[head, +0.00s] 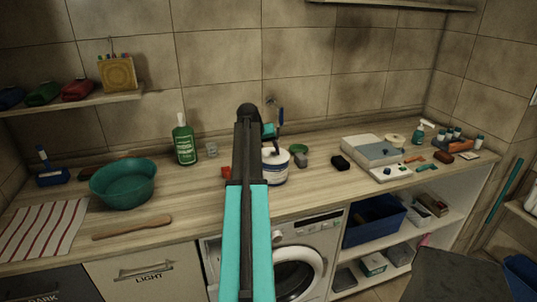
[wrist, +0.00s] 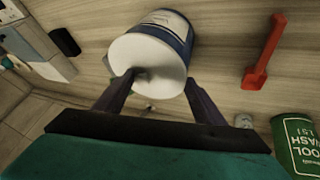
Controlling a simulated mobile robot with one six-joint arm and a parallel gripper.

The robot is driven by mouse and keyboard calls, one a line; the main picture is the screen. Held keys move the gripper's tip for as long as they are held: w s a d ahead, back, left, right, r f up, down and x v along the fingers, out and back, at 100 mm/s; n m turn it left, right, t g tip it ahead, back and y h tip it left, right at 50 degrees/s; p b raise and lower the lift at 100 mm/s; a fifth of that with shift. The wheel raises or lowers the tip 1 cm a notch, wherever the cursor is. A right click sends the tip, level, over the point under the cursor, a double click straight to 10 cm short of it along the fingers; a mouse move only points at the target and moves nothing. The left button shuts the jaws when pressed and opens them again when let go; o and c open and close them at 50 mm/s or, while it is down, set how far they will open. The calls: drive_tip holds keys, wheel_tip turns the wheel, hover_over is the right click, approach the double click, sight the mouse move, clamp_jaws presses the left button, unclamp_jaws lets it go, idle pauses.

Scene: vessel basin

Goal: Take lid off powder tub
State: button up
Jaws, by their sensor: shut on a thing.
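The powder tub (head: 277,174) is white with a dark blue label and stands on the wooden counter, partly hidden behind my arm in the head view. In the wrist view the tub (wrist: 172,22) shows its blue band and its round white lid (wrist: 150,55), which faces the camera and sits on the tub. My gripper (wrist: 160,82) is at the lid, one dark finger over its face and the other by its edge. It is shut on the lid; the exact contact is hard to see.
A red scoop (wrist: 265,55) lies beside the tub. A green wool wash bottle (head: 184,142) and a small glass (head: 211,149) stand to the left. A dark block (head: 340,162) and a green round item (head: 298,149) are to the right. The front counter near the wooden paddle (head: 132,228) has free room.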

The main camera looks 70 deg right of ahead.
sight(266, 157)
drive_tip(key=shift+r+p, duration=0.85)
drive_tip(key=shift+r, duration=0.7)
drive_tip(key=shift+s+a+r, duration=0.2)
drive_tip(key=shift+s+a, duration=0.05)
drive_tip(key=shift+a, duration=0.15)
drive_tip(key=s+a+r+p, duration=0.1)
drive_tip(key=s+a+p, duration=0.2)
drive_tip(key=s+a, duration=0.5)
drive_tip(key=a, duration=0.4)
drive_tip(key=shift+s+a+r, duration=0.15)
drive_tip(key=shift+s+r, duration=0.05)
drive_tip(key=shift+s, duration=0.1)
